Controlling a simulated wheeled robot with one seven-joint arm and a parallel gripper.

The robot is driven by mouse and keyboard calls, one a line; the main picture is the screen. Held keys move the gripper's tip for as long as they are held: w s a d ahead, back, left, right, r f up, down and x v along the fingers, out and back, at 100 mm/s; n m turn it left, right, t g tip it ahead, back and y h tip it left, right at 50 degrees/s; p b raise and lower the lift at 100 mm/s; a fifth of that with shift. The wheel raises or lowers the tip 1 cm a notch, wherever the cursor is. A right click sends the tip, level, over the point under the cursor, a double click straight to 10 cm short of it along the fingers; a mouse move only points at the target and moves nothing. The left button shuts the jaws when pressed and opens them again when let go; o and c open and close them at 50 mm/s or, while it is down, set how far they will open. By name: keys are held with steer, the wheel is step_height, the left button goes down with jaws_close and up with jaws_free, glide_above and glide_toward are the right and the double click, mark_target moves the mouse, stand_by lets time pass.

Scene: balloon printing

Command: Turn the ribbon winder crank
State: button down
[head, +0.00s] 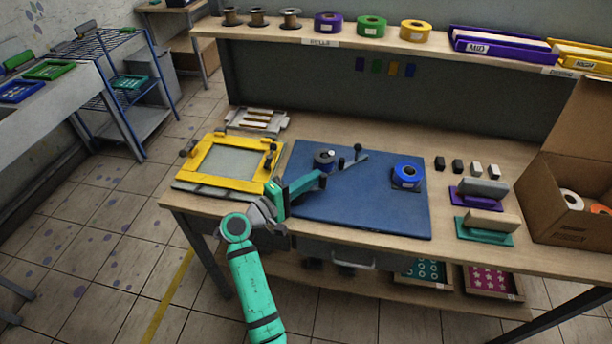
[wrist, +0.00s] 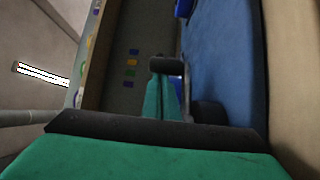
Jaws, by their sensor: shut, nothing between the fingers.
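The ribbon winder (head: 324,160) stands on the blue mat, a dark round body with a pale arm running right to dark upright knobs near its end. Its crank arm (head: 351,159) shows in the head view. My gripper (head: 322,179), teal with dark parts, reaches in from the lower left. It is shut and empty, its tip just in front of the winder; whether it touches cannot be told. In the wrist view my gripper (wrist: 165,65) points up the picture, and a dark rounded shape, perhaps the winder, shows just right of the fingers.
The blue mat (head: 390,215) is mostly bare at the front. A blue ribbon roll (head: 406,175) sits at its right. A yellow frame (head: 205,162) lies left of the mat. A shelf (head: 345,44) with spools spans the back; a cardboard box (head: 570,190) stands far right.

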steer(key=shift+s+m+g+h, duration=0.15)
steer(key=shift+m+g+h, duration=0.25)
steer(key=shift+g, duration=0.1)
steer(key=shift+s+d, duration=0.1)
steer(key=shift+s, duration=0.4)
steer(key=shift+s, duration=0.2)
